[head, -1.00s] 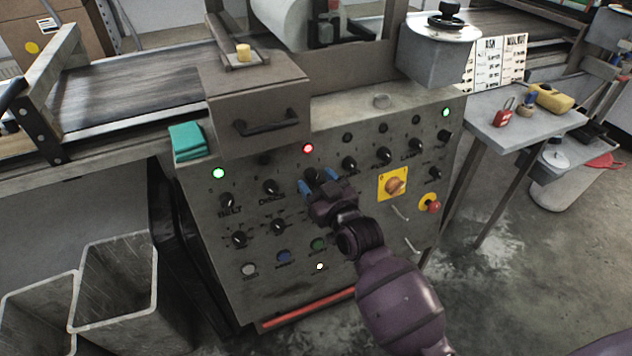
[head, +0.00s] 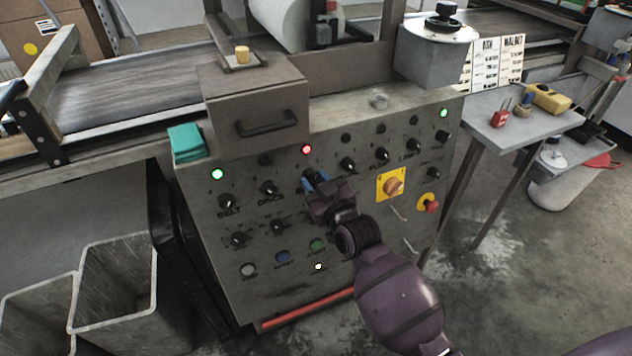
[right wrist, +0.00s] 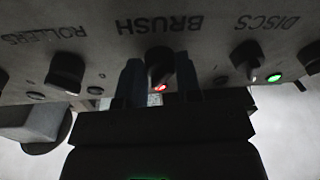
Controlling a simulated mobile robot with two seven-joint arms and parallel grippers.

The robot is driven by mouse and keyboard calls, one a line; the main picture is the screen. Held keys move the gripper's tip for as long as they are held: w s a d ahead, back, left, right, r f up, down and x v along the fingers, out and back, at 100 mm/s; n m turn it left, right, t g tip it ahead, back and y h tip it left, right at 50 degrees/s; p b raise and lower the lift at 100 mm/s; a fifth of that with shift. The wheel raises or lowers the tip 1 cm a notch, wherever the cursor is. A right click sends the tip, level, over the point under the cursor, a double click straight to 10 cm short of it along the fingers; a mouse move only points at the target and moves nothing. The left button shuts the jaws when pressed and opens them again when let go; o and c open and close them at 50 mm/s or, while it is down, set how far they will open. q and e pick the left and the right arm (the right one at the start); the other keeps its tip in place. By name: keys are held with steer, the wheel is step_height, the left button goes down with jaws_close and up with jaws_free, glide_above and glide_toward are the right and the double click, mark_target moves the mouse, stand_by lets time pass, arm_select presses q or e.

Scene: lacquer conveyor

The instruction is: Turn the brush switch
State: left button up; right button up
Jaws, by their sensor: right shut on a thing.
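The brush switch (right wrist: 160,60) is a black rotary knob on the grey control panel (head: 350,245), with the label BRUSH upside down above it in the right wrist view. In the head view my gripper mostly covers the switch. My right gripper (head: 316,181) is shut on the knob, one blue finger on each side; it also shows in the right wrist view (right wrist: 159,85). A lit red lamp (head: 306,150) sits above this switch on the panel. My left gripper is out of view.
The discs knob (head: 268,187) and belt knob (head: 227,202) lie to the left, the rollers knob (right wrist: 66,70) on the other side. A yellow-plated rotary switch (head: 391,186) and red emergency button (head: 430,207) are to the right of my gripper. A drawer-like box with handle (head: 267,124) overhangs above.

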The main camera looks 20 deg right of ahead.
steer(key=shift+d+r+n+y+p, duration=0.1)
steer(key=shift+r+n+y+p, duration=0.25)
steer(key=shift+n+p, duration=0.55)
steer(key=n+p, duration=0.1)
steer(key=n, duration=0.2)
steer(key=shift+r+g+y+p, duration=0.15)
steer(key=shift+g+y+p, duration=0.1)
steer(key=shift+g+p, duration=0.05)
steer(key=n+p, duration=0.1)
steer(key=n, duration=0.2)
steer(key=shift+d+g+p, duration=0.1)
steer(key=shift+g+p, duration=0.2)
steer(key=shift+p, duration=0.1)
steer(key=shift+n, duration=0.5)
steer(key=shift+n+p, duration=0.65)
steer(key=shift+n, duration=0.15)
steer(key=shift+n+g+p, duration=0.3)
steer(key=shift+n+p, duration=0.1)
steer(key=shift+n, duration=0.4)
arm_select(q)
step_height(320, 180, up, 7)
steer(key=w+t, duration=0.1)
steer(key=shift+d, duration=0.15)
arm_select(e)
steer(key=shift+f+y, duration=0.2)
steer(key=shift+y, duration=0.1)
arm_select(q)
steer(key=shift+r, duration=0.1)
arm_select(e)
steer(key=shift+n, duration=0.3)
